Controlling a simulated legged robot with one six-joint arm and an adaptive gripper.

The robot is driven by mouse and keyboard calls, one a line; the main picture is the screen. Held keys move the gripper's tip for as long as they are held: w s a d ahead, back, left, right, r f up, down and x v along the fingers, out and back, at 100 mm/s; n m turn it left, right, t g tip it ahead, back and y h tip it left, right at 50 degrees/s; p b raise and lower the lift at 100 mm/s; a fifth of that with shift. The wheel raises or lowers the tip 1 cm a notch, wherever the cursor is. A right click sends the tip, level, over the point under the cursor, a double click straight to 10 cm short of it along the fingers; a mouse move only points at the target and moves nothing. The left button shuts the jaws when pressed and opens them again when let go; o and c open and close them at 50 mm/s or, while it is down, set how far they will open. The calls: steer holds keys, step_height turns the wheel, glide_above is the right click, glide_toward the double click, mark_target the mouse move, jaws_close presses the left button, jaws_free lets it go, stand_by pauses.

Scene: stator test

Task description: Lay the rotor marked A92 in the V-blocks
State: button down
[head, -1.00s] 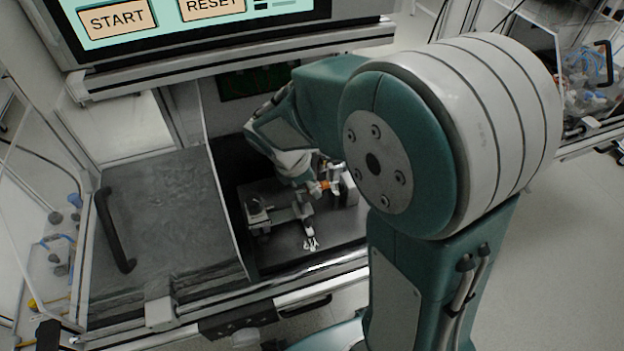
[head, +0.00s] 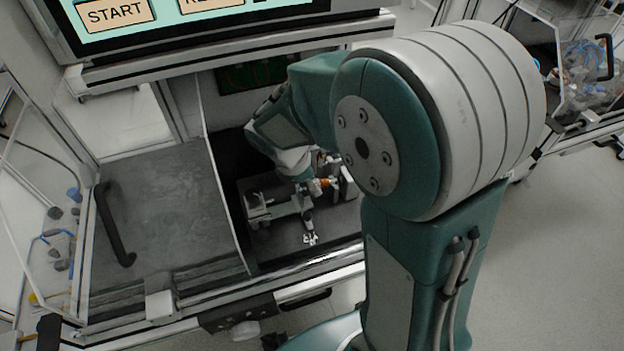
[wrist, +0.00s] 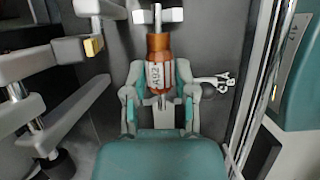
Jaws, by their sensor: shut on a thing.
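The rotor (wrist: 158,46) has a copper-coloured body, a silver shaft and a white label reading A92. My gripper (wrist: 160,88) is shut on it, one finger on each side of the label. The rotor also shows as a small orange spot in the head view (head: 328,182), by my gripper (head: 318,187). At the top of the wrist view, the upper shaft end lies between the two pale sides of what looks like a V-block (wrist: 173,15). I cannot tell whether the shaft touches it. The lower shaft end is partly hidden by my gripper.
A grey fixture with a clamp-like arm (wrist: 45,62) stands close on the left in the wrist view. A small silver forked part (wrist: 215,81) sticks out on the right. A clear panel and frame edge bound the dark bay (head: 275,250). A screen (head: 200,25) hangs above.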

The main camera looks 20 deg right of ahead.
steer(key=shift+f, duration=0.5)
stand_by(0.5)
steer(key=shift+c, duration=1.7)
jaws_free()
steer(key=v, duration=1.2)
